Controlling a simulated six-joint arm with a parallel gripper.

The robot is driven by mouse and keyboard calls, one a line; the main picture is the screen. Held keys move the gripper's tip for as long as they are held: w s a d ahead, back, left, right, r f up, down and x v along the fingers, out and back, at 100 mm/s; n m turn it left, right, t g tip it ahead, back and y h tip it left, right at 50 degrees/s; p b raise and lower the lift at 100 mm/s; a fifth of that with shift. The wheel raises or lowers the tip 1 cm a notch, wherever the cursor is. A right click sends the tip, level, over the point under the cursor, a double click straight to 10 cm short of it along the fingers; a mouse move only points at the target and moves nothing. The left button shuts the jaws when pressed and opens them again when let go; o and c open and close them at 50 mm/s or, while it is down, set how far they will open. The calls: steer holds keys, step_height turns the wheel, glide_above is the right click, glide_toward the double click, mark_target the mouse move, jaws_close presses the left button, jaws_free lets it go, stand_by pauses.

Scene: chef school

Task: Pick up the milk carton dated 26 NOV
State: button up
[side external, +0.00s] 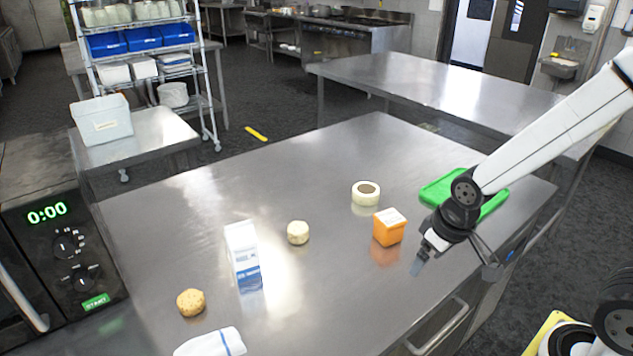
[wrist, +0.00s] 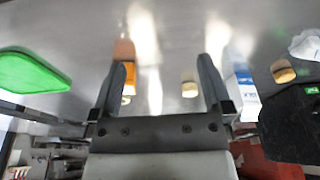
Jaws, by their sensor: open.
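A white and blue milk carton (side external: 243,252) stands upright on the steel table, left of the middle in the side external view. Its date is too small to read. In the wrist view the carton (wrist: 243,84) shows just right of the right finger, outside the jaws. My gripper (side external: 418,266) is above the table's right part, well apart from the carton and close to an orange box (side external: 388,228). In the wrist view my gripper (wrist: 162,70) has its fingers spread with nothing held between them.
A small pale cylinder (side external: 298,232) and a tan round piece (side external: 190,302) flank the carton. A cream ring-shaped piece (side external: 366,190) lies farther back. A green tray (side external: 440,188) is behind my arm. A white cloth (side external: 210,343) lies in front; a microwave (side external: 60,250) is left.

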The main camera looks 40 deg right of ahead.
steer(key=shift+w, duration=0.1)
steer(key=m+y, duration=1.3)
steer(key=m, duration=0.8)
glide_toward(229, 252)
steer(key=shift+s+d+r, duration=0.2)
steer(key=shift+s+d, duration=0.1)
steer(key=shift+d, duration=0.1)
steer(key=shift+n, duration=0.3)
steer(key=shift+x, duration=1.25)
steer(key=shift+a, duration=0.1)
steer(key=shift+x, duration=2.5)
